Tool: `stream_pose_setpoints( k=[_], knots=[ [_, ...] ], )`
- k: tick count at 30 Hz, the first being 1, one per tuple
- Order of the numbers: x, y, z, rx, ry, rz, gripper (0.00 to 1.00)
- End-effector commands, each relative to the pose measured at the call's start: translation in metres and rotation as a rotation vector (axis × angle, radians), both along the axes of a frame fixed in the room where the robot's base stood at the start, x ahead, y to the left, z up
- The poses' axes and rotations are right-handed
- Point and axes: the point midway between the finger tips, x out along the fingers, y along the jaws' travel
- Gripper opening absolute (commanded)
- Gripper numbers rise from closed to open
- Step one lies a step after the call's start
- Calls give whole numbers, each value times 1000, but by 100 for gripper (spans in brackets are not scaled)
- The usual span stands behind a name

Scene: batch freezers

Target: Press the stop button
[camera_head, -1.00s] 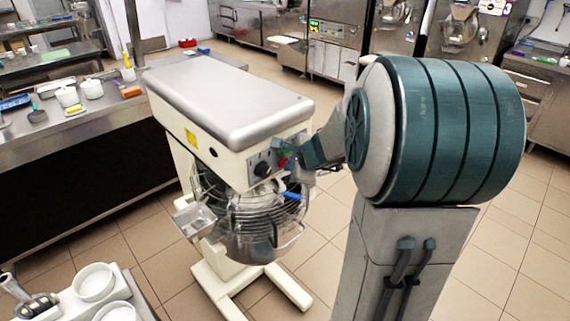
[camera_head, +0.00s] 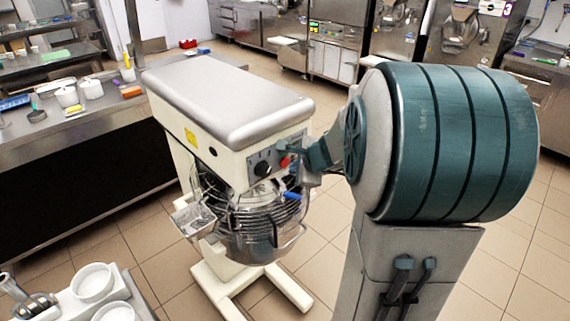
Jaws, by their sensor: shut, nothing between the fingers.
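A cream-coloured floor mixer (camera_head: 225,100) with a steel top stands in the middle of the view. Its control panel, on the front face below the top, has a black knob (camera_head: 263,169) and a red button (camera_head: 286,161). My gripper (camera_head: 282,149) is at the panel, shut and empty, its tip close to the red button and slightly above it. I cannot tell whether it touches the panel. My arm comes in from the right and hides the area right of the button.
Below the panel are a wire guard and bowl (camera_head: 255,225) and a blue-handled lever (camera_head: 293,196). A steel counter (camera_head: 100,118) with containers stands at the left. White bowls (camera_head: 93,283) are at the lower left. The tiled floor between the mixer and the back machines is clear.

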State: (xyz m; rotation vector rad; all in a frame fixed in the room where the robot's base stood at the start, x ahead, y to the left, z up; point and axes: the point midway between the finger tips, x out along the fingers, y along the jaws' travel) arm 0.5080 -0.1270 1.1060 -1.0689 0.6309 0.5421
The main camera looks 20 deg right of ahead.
Motion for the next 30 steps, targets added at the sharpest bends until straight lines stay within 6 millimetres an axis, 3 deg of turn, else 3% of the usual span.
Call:
stream_pose_setpoints(
  k=[18,30],
  knots=[
    [-45,-16,0,0,-1,0,0],
    [-47,-17,0,0,0,0,0]
  ],
)
